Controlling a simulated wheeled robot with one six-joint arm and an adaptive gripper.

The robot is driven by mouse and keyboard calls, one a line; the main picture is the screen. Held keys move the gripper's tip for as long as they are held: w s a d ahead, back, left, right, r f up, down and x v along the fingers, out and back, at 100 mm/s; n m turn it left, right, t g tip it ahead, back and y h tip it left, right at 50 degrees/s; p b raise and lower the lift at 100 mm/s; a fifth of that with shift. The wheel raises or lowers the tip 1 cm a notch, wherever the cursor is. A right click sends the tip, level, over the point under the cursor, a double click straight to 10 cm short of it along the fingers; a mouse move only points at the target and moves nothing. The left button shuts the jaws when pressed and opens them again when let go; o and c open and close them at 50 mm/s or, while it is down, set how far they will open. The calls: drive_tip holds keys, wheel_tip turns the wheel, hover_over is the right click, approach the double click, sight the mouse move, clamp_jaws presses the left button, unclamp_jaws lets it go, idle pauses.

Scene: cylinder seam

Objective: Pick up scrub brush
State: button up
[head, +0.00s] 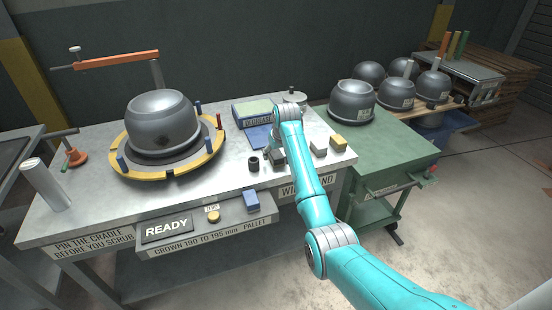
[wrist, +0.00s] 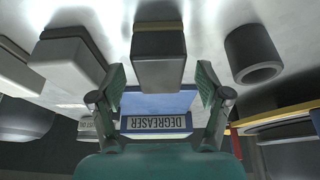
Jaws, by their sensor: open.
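A dark grey block with a tan strip along one edge, which looks like the scrub brush (wrist: 158,58), lies on the workbench. In the head view the brush (head: 278,161) shows just below my gripper (head: 276,151), partly hidden by the arm. In the wrist view my gripper (wrist: 161,82) is open, with one finger on each side of the brush's near end. I see gaps between the fingers and the brush, so it is not held.
A black cup (head: 253,163) stands close to the left of the brush. A pale grey block (head: 318,149) and a yellow block (head: 338,142) lie to the right. A degreaser box (head: 256,117) stands behind. A dark dome (head: 162,118) sits in a yellow ring (head: 187,168).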

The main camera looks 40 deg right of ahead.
sight(276, 153)
drive_tip(key=shift+w+f, duration=0.1)
drive_tip(key=shift+f, duration=0.25)
drive_tip(key=shift+c, duration=0.2)
drive_tip(key=c, duration=1.2)
wheel_tip(276, 153, up, 10)
drive_tip(key=shift+r, duration=0.1)
